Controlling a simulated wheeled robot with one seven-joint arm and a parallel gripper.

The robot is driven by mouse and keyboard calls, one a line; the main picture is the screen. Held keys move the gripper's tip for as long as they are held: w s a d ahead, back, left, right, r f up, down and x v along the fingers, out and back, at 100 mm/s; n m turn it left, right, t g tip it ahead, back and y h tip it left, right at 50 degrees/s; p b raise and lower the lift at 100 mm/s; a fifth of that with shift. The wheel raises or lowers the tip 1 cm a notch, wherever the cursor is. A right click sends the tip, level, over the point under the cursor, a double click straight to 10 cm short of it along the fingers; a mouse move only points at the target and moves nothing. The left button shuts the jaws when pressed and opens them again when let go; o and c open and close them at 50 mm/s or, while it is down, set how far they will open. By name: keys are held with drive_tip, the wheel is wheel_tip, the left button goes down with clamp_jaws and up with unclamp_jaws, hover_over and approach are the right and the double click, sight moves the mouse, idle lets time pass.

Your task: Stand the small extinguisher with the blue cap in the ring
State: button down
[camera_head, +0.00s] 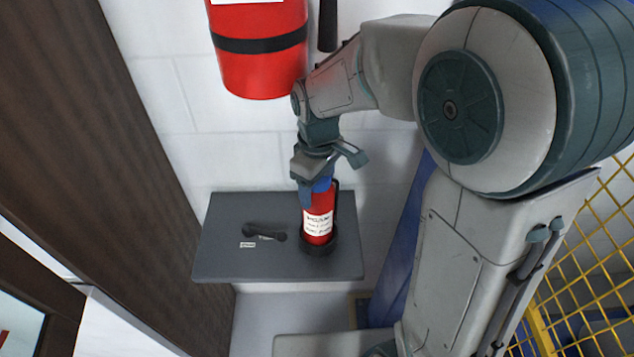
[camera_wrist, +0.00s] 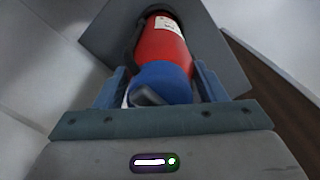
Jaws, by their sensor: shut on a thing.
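The small red extinguisher (camera_head: 318,224), with a white label, is upright at the right part of the grey shelf (camera_head: 225,255). Its blue cap (camera_wrist: 160,80) shows clearly in the wrist view, with the red body (camera_wrist: 163,45) beyond it. My gripper (camera_head: 317,188) comes down from above and is shut on the extinguisher at its cap end, one finger on each side. The dark ring (camera_head: 318,248) surrounds the extinguisher's lower end in the head view. I cannot tell whether the base rests fully on the shelf; the ring's inside is hidden.
A black handle-like object (camera_head: 264,232) lies on the shelf to the left, with a small white tag (camera_head: 248,244) beside it. A large red extinguisher (camera_head: 258,70) hangs on the wall above. A brown panel (camera_head: 140,130) stands left, a yellow mesh fence (camera_head: 590,270) right.

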drive_tip(key=shift+f+b, duration=0.45)
drive_tip(key=shift+f, duration=0.1)
drive_tip(key=shift+c, duration=1.1)
unclamp_jaws()
wheel_tip(320, 180, up, 8)
drive_tip(key=shift+f, duration=0.2)
